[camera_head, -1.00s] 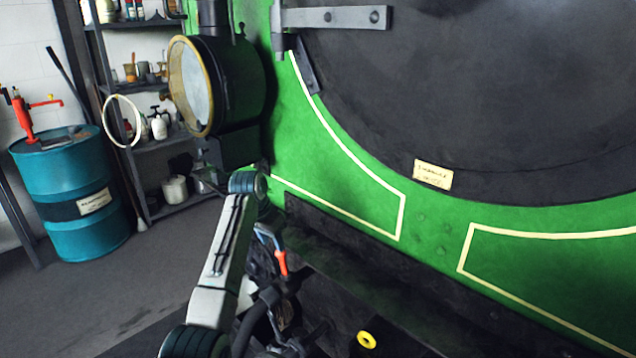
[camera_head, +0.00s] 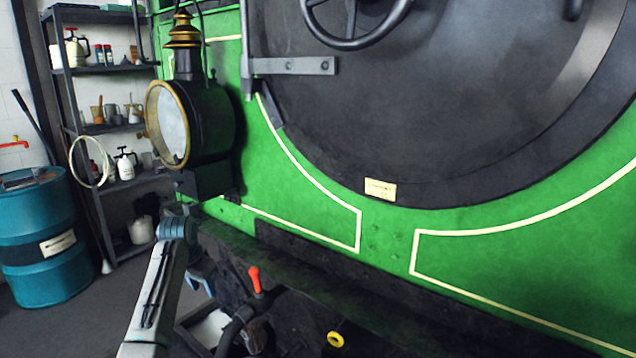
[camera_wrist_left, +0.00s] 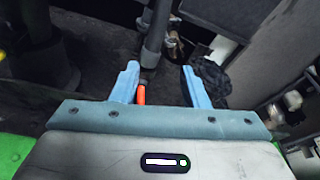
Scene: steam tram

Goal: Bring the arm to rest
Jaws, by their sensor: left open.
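My left arm comes in from the bottom left of the head view. Its left gripper (camera_head: 201,282) has blue fingers, partly hidden by the arm and dark parts. In the left wrist view the fingers (camera_wrist_left: 163,87) stand wide apart with nothing gripped between them. An orange-red handle (camera_head: 255,280) stands to the right of the gripper in the head view. In the left wrist view an orange-red piece (camera_wrist_left: 141,94) shows beside the left finger; I cannot tell whether they touch. My right gripper is out of view.
The green tram front, with its round dark door (camera_head: 430,110), fills the right. A brass-rimmed lamp (camera_head: 168,125) juts out above the arm. A teal drum (camera_head: 45,275) and a shelf rack (camera_head: 120,205) stand at left. A yellow ring (camera_head: 335,339) is low in front.

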